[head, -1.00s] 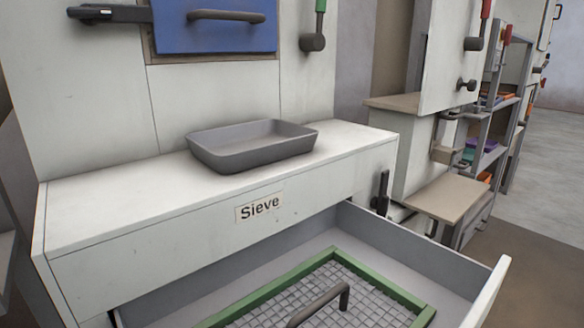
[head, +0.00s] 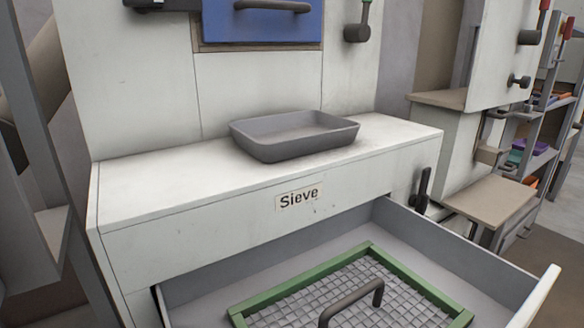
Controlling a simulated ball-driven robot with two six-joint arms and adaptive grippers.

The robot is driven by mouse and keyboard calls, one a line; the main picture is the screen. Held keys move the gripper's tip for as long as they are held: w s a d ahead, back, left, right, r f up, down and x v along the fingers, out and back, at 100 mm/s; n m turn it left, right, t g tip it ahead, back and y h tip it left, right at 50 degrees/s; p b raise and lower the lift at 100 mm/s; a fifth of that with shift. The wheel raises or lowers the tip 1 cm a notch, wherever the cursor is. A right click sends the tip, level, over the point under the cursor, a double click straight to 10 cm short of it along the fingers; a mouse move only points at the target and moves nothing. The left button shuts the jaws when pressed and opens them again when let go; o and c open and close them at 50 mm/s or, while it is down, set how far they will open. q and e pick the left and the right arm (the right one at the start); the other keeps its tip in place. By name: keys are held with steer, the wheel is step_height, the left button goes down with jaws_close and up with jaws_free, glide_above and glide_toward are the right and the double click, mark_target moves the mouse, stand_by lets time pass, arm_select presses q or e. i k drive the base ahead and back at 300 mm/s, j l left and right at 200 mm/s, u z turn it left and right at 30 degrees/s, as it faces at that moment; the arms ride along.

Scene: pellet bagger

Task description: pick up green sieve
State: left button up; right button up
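The green sieve (head: 272,301) lies flat in the open drawer (head: 430,240) at the bottom of the head view. It has a green frame, a grey wire mesh and a dark arched handle (head: 352,300). The lower edge of the picture cuts off its near part. The drawer belongs to the white cabinet, below a label reading "Sieve" (head: 299,197). Neither of my grippers is in view.
A grey tray (head: 295,150) stands on the white cabinet top (head: 150,190). A blue door (head: 262,25) with a handle is above it. A small beige shelf (head: 492,198) juts out at right. Grey shelving (head: 40,150) stands close at left.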

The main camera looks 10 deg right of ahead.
mark_target(462, 319)
steer(key=k+j+z, duration=0.1)
steer(key=z, duration=1.25)
steer(key=l+u, duration=0.35)
steer(key=k+l+u, duration=0.1)
steer(key=u, duration=0.2)
